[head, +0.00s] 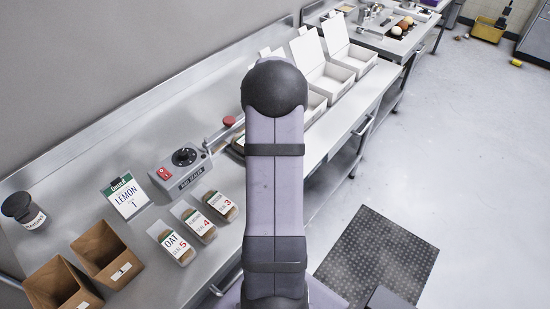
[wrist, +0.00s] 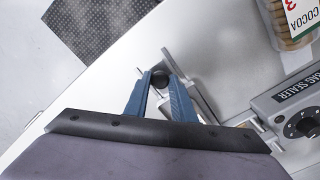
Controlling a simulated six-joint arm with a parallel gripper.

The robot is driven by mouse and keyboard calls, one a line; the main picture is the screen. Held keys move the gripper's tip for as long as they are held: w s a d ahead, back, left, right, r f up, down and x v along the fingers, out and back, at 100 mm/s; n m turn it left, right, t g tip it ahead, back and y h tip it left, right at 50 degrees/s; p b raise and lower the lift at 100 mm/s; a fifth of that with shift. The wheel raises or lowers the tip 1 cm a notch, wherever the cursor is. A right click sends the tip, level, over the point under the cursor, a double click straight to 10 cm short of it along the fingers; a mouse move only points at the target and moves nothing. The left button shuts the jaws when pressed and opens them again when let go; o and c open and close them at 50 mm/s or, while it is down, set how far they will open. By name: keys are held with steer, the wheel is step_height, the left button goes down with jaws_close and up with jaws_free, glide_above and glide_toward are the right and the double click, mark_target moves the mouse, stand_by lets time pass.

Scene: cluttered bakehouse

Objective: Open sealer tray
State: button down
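The grey bag sealer (head: 187,165) stands on the steel bench in the head view, with a red switch, a black dial and a red-tipped lever (head: 229,121). It also shows at the right of the wrist view (wrist: 299,115). My gripper (wrist: 160,80) points down over the bench beside the sealer. Its two blue fingers are apart, with a dark round knob (wrist: 160,78) between their tips. I cannot tell whether they press on it. A pale metal bracket (wrist: 185,80) lies around the knob. My arm hides the gripper and part of the sealer in the head view.
Packs labelled oat and others (head: 205,220) lie in front of the sealer. A lemon card (head: 124,197), brown boxes (head: 100,252) and a black-lidded jar (head: 22,208) stand left. Open white boxes (head: 330,78) stand beyond my arm. A dark mat (head: 378,255) lies on the floor.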

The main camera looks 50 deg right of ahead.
steer(key=s, duration=0.5)
steer(key=shift+s, duration=0.4)
steer(key=shift+w, duration=0.1)
steer(key=c, duration=1.5)
jaws_free()
steer(key=shift+r, duration=0.15)
steer(key=shift+r+b, duration=0.95)
steer(key=shift+r, duration=2.65)
